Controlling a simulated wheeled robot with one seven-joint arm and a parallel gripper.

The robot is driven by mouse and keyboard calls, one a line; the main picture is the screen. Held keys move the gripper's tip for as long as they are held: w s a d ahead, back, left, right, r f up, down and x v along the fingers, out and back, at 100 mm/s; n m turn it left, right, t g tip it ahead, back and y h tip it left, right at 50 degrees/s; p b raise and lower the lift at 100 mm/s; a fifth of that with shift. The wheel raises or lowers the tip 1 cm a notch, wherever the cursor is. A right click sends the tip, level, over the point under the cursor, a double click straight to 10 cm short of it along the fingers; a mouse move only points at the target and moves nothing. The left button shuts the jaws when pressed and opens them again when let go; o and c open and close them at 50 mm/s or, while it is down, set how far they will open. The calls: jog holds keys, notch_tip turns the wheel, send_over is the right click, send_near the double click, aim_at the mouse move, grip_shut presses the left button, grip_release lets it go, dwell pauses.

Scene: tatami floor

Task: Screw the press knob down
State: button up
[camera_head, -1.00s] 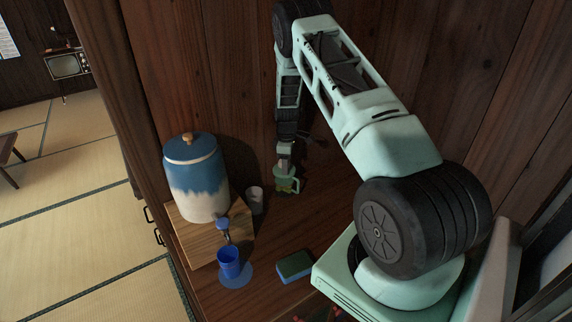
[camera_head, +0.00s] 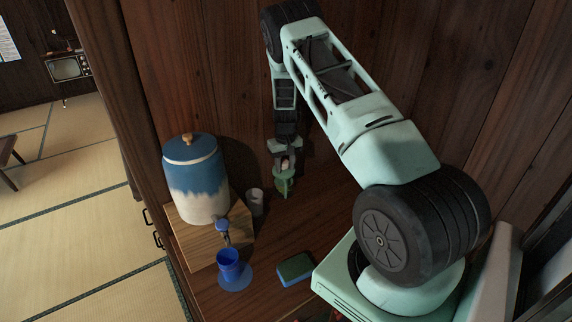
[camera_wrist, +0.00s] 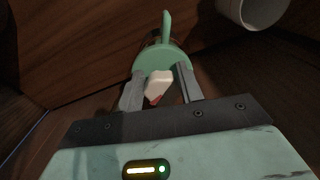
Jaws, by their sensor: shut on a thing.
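The press (camera_head: 284,186) is a small green body on the wooden counter near the back wall. In the wrist view the green press (camera_wrist: 165,55) has a thin upright green part at its far side. My gripper (camera_head: 286,163) reaches down over the press from above. In the wrist view its two grey fingers (camera_wrist: 161,82) are shut on the pale, faceted knob (camera_wrist: 158,84). A small red patch shows below the knob. The fingers and the view angle hide how far down the knob sits.
A white cup (camera_head: 256,203) stands just left of the press. Further left, a blue and white dispenser (camera_head: 197,180) with a tap stands on a wooden board (camera_head: 206,246). A blue cup (camera_head: 228,260) and a green-blue sponge (camera_head: 295,268) are in front. The wall is close behind.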

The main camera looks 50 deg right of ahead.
aim_at(286, 164)
jog(key=o, duration=0.5)
jog(key=shift+s+a+f, duration=0.1)
jog(key=shift+s+f, duration=0.4)
jog(key=shift+f, duration=0.2)
jog(key=shift+r, duration=0.35)
jog(key=shift+o, duration=1.3)
jog(key=shift+r+p, duration=0.35)
jog(key=shift+p, duration=0.15)
jog(key=shift+w+d+r+p, duration=0.15)
jog(key=shift+r+p, duration=0.9)
jog(key=shift+r, duration=1)
jog(key=shift+w+d+r+p, duration=0.1)
jog(key=shift+r+p, duration=0.9)
jog(key=shift+r, duration=1)
